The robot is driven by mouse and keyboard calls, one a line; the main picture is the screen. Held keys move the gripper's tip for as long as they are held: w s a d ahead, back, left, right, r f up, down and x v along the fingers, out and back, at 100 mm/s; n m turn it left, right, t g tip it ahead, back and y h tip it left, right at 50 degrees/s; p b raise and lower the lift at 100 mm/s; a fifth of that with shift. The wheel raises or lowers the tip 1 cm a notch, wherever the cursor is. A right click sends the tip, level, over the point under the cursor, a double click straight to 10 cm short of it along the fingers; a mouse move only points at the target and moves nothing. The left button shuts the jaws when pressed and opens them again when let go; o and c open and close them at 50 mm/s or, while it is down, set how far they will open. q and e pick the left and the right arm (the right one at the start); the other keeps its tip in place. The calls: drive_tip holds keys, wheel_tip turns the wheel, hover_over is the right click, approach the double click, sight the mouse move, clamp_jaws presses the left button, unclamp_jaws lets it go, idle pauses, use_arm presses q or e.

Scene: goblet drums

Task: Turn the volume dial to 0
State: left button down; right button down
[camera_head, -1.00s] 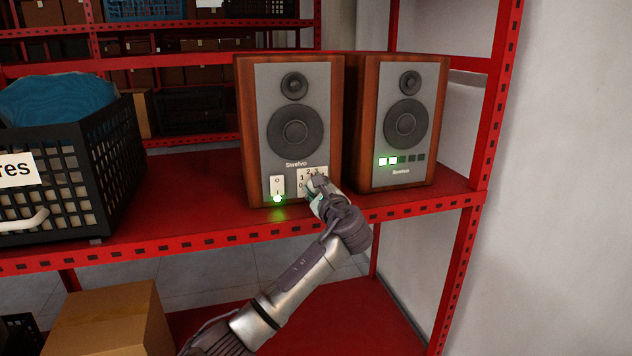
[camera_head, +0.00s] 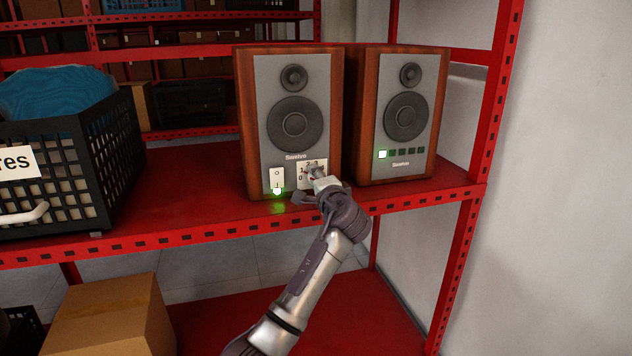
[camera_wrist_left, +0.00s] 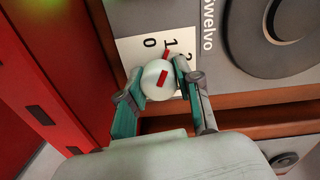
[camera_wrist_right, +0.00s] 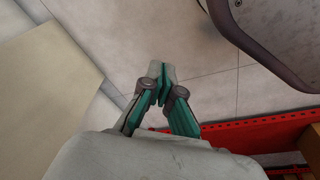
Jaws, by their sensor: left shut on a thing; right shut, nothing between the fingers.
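The volume dial (camera_wrist_left: 157,80) is a round white knob with a red mark, on a white plate (camera_wrist_left: 133,48) numbered 0 to 3 on the left speaker (camera_head: 254,120). In the left wrist view a red pointer lies close to the 1. My left gripper (camera_wrist_left: 160,88) is shut on the knob, one finger on each side. In the head view the left gripper (camera_head: 316,180) covers most of the dial. The right speaker's level lights (camera_head: 401,152) show one lit square at the left. My right gripper (camera_wrist_right: 164,95) is shut and empty, away from the speakers.
A white power switch (camera_head: 277,179) with a green light is just left of the dial plate. A black crate (camera_head: 75,150) with blue contents stands left on the red shelf (camera_head: 160,205). A cardboard box (camera_head: 110,315) sits below.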

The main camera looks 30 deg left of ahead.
use_arm(q)
drive_tip(key=n+b, duration=0.1)
drive_tip(key=n, duration=0.3)
drive_tip(key=n+b, duration=0.1)
drive_tip(key=n, duration=0.1)
drive_tip(key=shift+f+n+b, duration=0.25)
drive_tip(key=shift+n+b, duration=0.05)
drive_tip(key=shift+b, duration=0.05)
drive_tip(key=shift+n, duration=0.4)
use_arm(e)
wheel_tip(320, 180, up, 11)
drive_tip(key=w, duration=0.2)
drive_tip(key=shift+f+t, duration=0.15)
drive_tip(key=shift+t, duration=0.15)
drive_tip(key=shift+w, duration=0.1)
use_arm(q)
drive_tip(key=c, duration=0.9)
unclamp_jaws()
drive_tip(key=shift+c, duration=0.2)
drive_tip(key=shift+o, duration=0.9)
drive_tip(key=shift+r, duration=0.2)
drive_tip(key=v, duration=1.2)
drive_tip(key=shift+s, duration=0.15)
